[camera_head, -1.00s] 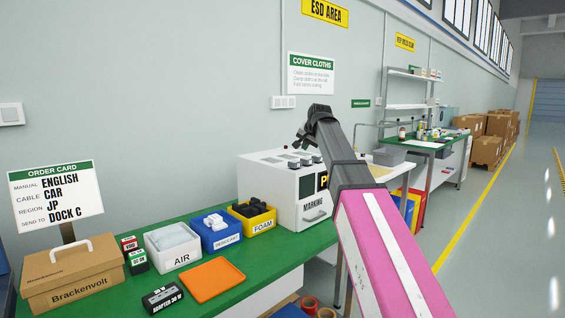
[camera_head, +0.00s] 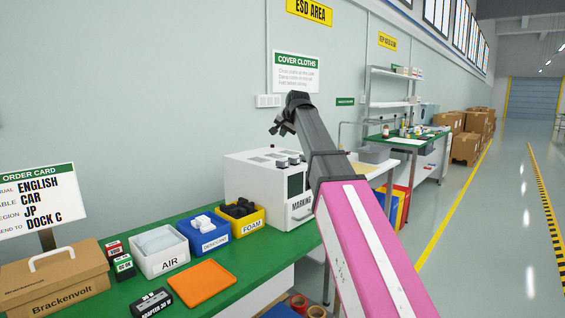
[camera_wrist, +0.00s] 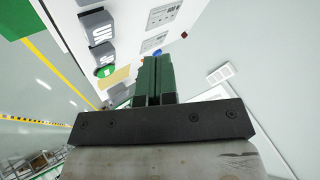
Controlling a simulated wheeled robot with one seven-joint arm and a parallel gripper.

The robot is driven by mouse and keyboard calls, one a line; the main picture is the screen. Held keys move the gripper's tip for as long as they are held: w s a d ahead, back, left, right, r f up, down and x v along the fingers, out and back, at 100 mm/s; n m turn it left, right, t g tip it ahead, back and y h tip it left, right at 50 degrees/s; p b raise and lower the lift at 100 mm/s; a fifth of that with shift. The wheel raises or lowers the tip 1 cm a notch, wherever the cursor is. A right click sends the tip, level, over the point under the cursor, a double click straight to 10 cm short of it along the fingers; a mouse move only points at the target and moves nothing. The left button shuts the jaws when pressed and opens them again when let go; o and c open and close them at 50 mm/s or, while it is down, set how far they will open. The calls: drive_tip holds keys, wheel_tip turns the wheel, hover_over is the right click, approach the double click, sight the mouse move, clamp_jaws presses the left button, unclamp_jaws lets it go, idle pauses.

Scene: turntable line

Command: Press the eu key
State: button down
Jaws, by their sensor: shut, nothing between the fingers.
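The white marking machine (camera_head: 240,185) stands at the far end of the green bench, with several dark keys (camera_head: 281,163) on its top. Their legends are too small to read in the head view. In the wrist view a grey key marked UK (camera_wrist: 100,34) shows at upper left, with another grey key (camera_wrist: 106,57) beside it. I cannot read an EU legend on any key. My gripper (camera_head: 279,127) is above the machine top, apart from the keys. In the wrist view its green fingers (camera_wrist: 152,78) are shut together and empty.
On the bench are the AIR bin (camera_head: 160,262), the blue desiccant bin (camera_head: 203,243), the yellow FOAM bin (camera_head: 250,226), an orange tray (camera_head: 201,284) and a Brackenvolt carton (camera_head: 60,285). The order card (camera_head: 38,200) reads region JP. The wall is close behind the machine.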

sight(284, 160)
drive_tip(key=shift+f, duration=3.9)
drive_tip(key=shift+f, duration=0.15)
drive_tip(key=shift+f, duration=0.25)
drive_tip(key=shift+f, duration=0.5)
drive_tip(key=shift+r, duration=0.9)
drive_tip(key=shift+r, duration=2.5)
